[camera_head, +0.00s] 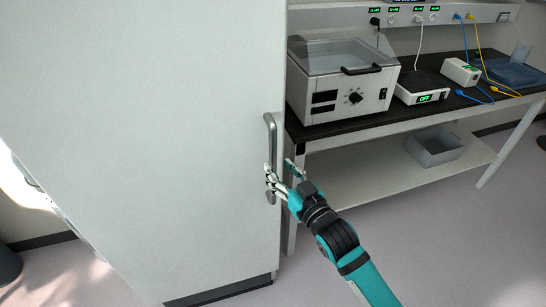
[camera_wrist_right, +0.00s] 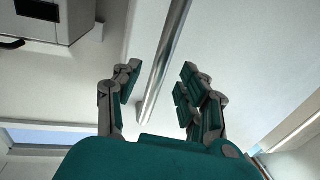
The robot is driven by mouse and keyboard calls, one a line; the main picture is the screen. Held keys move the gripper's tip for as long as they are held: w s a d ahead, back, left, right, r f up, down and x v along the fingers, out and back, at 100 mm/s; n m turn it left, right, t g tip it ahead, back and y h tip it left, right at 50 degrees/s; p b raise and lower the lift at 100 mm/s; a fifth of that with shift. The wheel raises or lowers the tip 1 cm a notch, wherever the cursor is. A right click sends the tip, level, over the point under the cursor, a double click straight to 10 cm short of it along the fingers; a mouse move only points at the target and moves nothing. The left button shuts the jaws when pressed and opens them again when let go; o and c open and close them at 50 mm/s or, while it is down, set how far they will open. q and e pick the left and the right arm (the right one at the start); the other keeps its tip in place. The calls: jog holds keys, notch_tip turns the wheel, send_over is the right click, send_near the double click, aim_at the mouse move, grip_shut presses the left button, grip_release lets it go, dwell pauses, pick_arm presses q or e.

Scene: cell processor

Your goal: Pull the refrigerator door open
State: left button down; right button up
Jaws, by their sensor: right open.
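The refrigerator door (camera_head: 150,130) is a large pale panel filling the left of the head view, and it looks shut. Its vertical metal handle (camera_head: 270,135) runs near the door's right edge. My right gripper (camera_head: 280,171) is at the lower part of the handle, with its fingers open. In the right wrist view the handle (camera_wrist_right: 168,60) passes between the spread fingers of my right gripper (camera_wrist_right: 157,85). My left gripper is not in view.
A bench with a dark top (camera_head: 445,105) stands right of the refrigerator, carrying a lidded machine (camera_head: 345,95) and a small box reading OFF (camera_head: 420,92). A grey bin (camera_head: 435,148) sits on its lower shelf. The floor (camera_head: 430,240) in front is clear.

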aim_at(275, 163)
jog(key=x, duration=0.4)
jog(key=shift+a, duration=0.1)
jog(key=shift+c, duration=0.3)
grip_shut()
dwell(0.4)
